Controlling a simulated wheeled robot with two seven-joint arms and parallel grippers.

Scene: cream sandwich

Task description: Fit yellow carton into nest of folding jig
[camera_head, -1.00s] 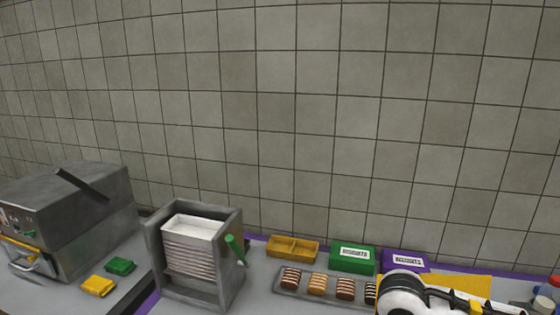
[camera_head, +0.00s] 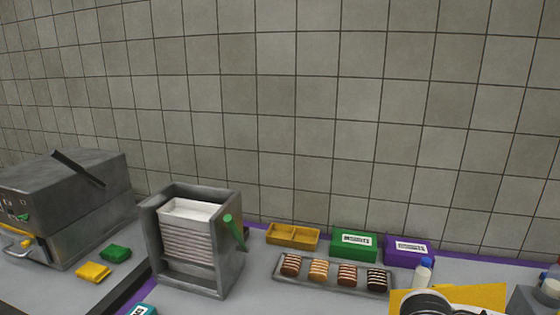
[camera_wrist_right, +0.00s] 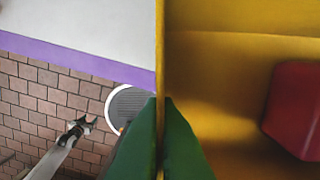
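A large yellow sheet-like piece (camera_head: 480,295), which seems to be the yellow carton, shows at the lower right of the head view, partly behind my right arm. In the right wrist view, the green fingertips of my right gripper (camera_wrist_right: 162,110) are closed on the thin upright edge of a yellow thing (camera_wrist_right: 225,75), likely the same carton. A red piece (camera_wrist_right: 298,110) lies against its inner face; I cannot tell what it is. I cannot make out the folding jig or its nest for sure.
A grey magazine with stacked white sheets (camera_head: 188,208) and a green handle stands left of centre. A tray of biscuits (camera_head: 333,288), a yellow divided tray (camera_head: 291,236), green (camera_head: 355,255) and purple boxes (camera_head: 408,262) line the back. A bottle (camera_head: 423,272) stands near the yellow sheet.

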